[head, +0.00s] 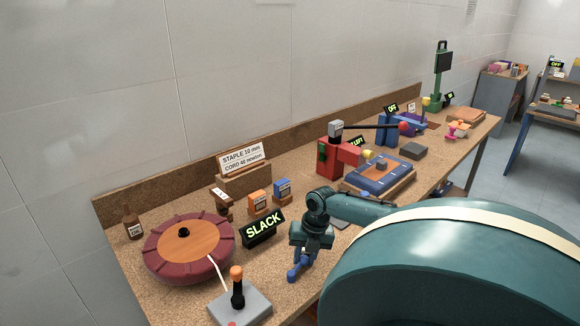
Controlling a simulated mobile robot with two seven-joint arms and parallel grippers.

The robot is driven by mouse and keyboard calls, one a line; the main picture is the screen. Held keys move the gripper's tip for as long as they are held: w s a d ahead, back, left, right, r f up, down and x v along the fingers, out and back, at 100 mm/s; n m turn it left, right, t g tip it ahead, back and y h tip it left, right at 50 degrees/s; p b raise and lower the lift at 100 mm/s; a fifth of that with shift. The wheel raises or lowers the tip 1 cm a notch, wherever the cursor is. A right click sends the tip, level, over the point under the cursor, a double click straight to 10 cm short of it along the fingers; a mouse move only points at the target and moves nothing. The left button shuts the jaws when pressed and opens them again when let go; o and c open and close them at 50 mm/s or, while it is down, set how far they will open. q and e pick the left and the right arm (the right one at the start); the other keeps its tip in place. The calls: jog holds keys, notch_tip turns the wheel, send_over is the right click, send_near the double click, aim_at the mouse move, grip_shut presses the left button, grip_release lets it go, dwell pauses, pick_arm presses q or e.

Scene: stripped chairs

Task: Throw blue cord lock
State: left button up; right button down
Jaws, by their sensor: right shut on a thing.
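My right gripper (303,258) points down over the front edge side of the workbench, its arm coming in from the right. It is shut on a small blue piece (294,273), which looks like the blue cord lock; the jaws hide much of it. Whether the piece is fixed to the bench is unclear. A black sign (263,228) reading SLACK stands just left of the gripper. A maroon round frame with an orange-brown top (190,245) lies further left, with a white cord leading from it toward the front. My left gripper is not in view.
A grey box with an orange-topped black lever (238,285) stands at the front. Small orange (259,202) and blue (282,190) boxes sit behind the sign. A red press (338,155) and a blue padded board (378,174) are further along the workbench (150,290).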

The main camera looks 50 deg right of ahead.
dwell(0.3)
jog(key=c, duration=1.4)
grip_release()
jog(key=r, duration=0.4)
jog(key=s+d+r, duration=0.1)
jog(key=r, duration=0.3)
jog(key=s+r, duration=0.1)
jog(key=r, duration=0.4)
jog(key=shift+d+p, duration=0.25)
jog(key=shift+p, duration=0.1)
jog(key=shift+c, duration=0.2)
